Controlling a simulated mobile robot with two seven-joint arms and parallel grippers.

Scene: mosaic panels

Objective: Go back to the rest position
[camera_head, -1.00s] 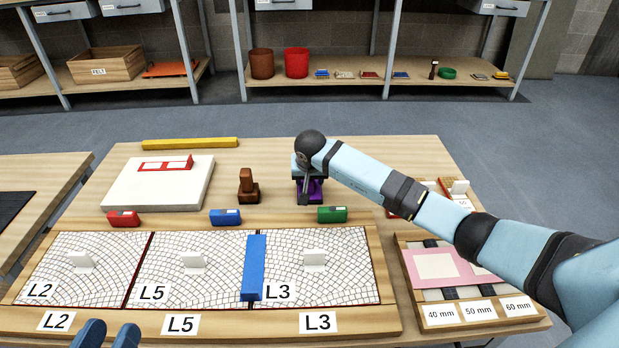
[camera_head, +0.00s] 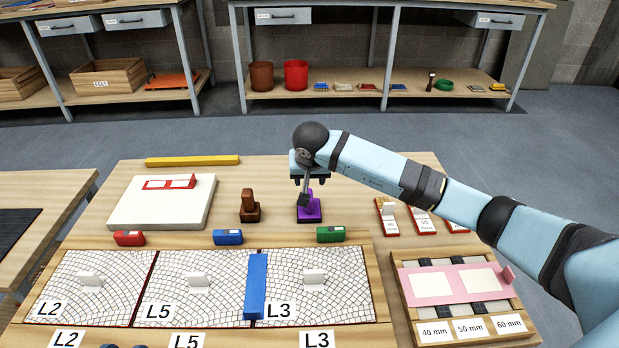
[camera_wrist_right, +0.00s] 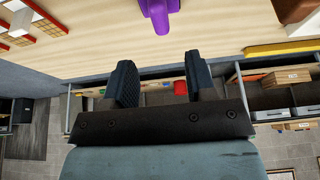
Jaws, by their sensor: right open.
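My right gripper (camera_head: 309,180) is above the purple stamp-like tool (camera_head: 309,208), which stands upright on the table. In the right wrist view the fingers of my right gripper (camera_wrist_right: 160,88) are spread apart with nothing between them. The purple tool (camera_wrist_right: 160,10) lies beyond the fingertips there, apart from them. A similar brown tool (camera_head: 249,207) stands to its left. My left gripper cannot be made out; only a dark bit shows at the bottom edge of the head view.
Mosaic panels (camera_head: 205,270) lie in a wooden frame, with a blue bar (camera_head: 256,286) across them. Red (camera_head: 129,238), blue (camera_head: 228,237) and green (camera_head: 330,234) blocks line its back edge. A pink template (camera_head: 460,279) sits at right. A yellow bar (camera_head: 192,161) lies at the back.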

